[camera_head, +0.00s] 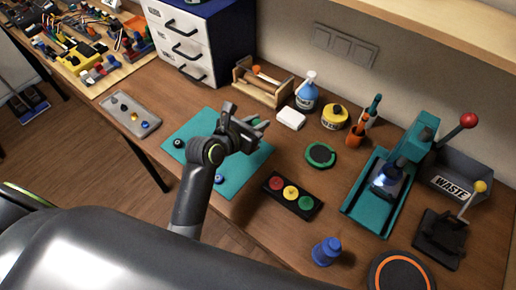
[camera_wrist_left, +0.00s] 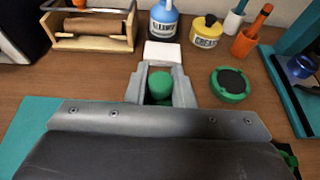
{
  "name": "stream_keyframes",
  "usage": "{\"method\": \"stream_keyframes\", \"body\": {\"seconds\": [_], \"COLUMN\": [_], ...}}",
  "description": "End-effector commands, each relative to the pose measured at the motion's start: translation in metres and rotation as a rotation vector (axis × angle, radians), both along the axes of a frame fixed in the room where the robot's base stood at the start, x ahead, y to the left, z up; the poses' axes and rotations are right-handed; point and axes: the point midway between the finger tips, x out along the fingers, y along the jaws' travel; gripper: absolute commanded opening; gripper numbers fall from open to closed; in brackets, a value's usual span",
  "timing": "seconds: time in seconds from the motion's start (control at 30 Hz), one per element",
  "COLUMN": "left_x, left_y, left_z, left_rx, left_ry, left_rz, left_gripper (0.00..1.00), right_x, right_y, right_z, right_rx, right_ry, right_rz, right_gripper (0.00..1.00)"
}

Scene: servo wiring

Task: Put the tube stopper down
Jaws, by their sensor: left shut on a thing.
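My left gripper (camera_head: 258,126) is raised over the teal mat (camera_head: 232,186). In the left wrist view its fingers are shut on a green rounded piece (camera_wrist_left: 160,86), which looks like the tube stopper. The stopper is hidden by the gripper in the head view. A small black piece (camera_head: 179,143) and a small blue piece (camera_head: 219,180) sit on the mat. A grey tray (camera_head: 117,100) at the left holds several small pieces, among them yellow and blue ones. My right gripper is not in view.
A panel with red, yellow and green buttons (camera_head: 291,195) lies right of the mat. A round green-rimmed pad (camera_head: 320,155), a white block (camera_head: 291,118), a spray bottle (camera_head: 307,93) and a wooden rack (camera_head: 262,90) stand behind. A teal press (camera_head: 378,195) is at the right.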

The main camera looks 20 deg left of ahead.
Motion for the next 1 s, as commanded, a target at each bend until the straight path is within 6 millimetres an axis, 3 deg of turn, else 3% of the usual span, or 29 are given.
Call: {"method": "stream_keyframes", "body": {"seconds": [0.07,0.3,0.7,1.0], "left_x": [0.002,0.002,0.002,0.002], "left_y": [-0.003,-0.002,-0.002,-0.002], "left_z": [-0.005,-0.050,-0.097,-0.100], "left_rx": [-0.001,0.002,0.002,0.002], "left_ry": [0.005,0.008,0.006,0.002], "left_rz": [0.010,0.013,0.013,0.014], "left_gripper": [0.00,0.00,0.00,0.00], "right_x": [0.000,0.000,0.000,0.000], "right_y": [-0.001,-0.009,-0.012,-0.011], "right_z": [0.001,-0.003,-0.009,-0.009], "right_rx": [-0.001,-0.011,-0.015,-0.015], "right_ry": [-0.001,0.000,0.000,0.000], "right_rz": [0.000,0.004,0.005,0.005], "right_gripper": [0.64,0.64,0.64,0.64]}}
